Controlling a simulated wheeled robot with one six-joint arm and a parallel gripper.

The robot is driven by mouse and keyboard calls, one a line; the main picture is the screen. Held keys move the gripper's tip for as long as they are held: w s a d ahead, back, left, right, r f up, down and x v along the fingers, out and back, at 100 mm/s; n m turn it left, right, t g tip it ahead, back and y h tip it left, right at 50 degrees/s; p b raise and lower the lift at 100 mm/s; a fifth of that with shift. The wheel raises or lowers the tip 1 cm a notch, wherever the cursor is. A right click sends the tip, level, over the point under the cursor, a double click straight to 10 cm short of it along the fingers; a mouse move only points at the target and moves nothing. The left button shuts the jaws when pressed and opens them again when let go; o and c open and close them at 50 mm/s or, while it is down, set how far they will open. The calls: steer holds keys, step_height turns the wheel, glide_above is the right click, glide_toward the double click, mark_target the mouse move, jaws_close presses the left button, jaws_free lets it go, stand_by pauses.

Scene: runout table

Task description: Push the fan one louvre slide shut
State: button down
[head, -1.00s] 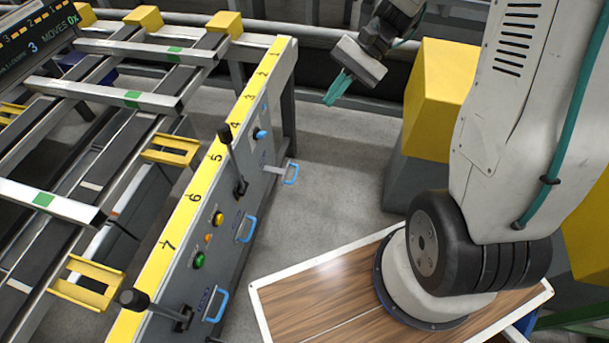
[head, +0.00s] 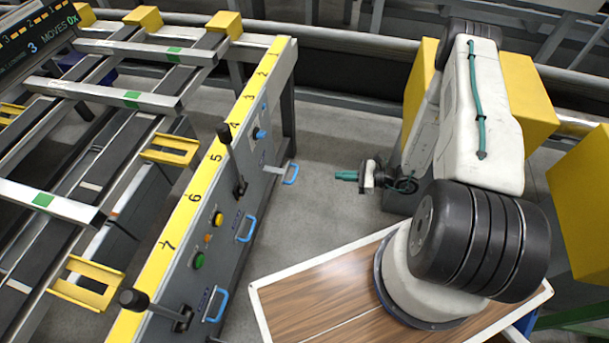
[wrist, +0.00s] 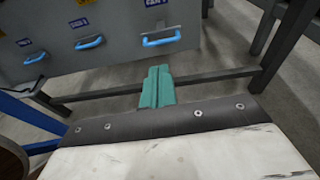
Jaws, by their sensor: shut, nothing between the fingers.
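The panel carries several blue-handled slides. The far slide's handle (head: 291,173) stands out from the panel on a grey rod in the head view. In the wrist view this handle (wrist: 161,39) is at the right, just beyond my fingertips. The middle handle (head: 244,228) and near handle (head: 216,305) sit closer to the panel; they also show in the wrist view, middle (wrist: 89,43) and left (wrist: 34,60). The slide labels are too small to read surely. My gripper (head: 340,175) has teal fingers pressed together and points left at the far handle, apart from it.
The grey panel (head: 230,190) has a yellow numbered top strip, black levers and coloured buttons. The runout table's rails (head: 100,90) lie behind it. Yellow blocks (head: 520,100) stand behind my arm. Bare floor (head: 325,140) lies between panel and gripper.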

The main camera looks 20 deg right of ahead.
steer(key=f+x, duration=0.1)
steer(key=x, duration=1.3)
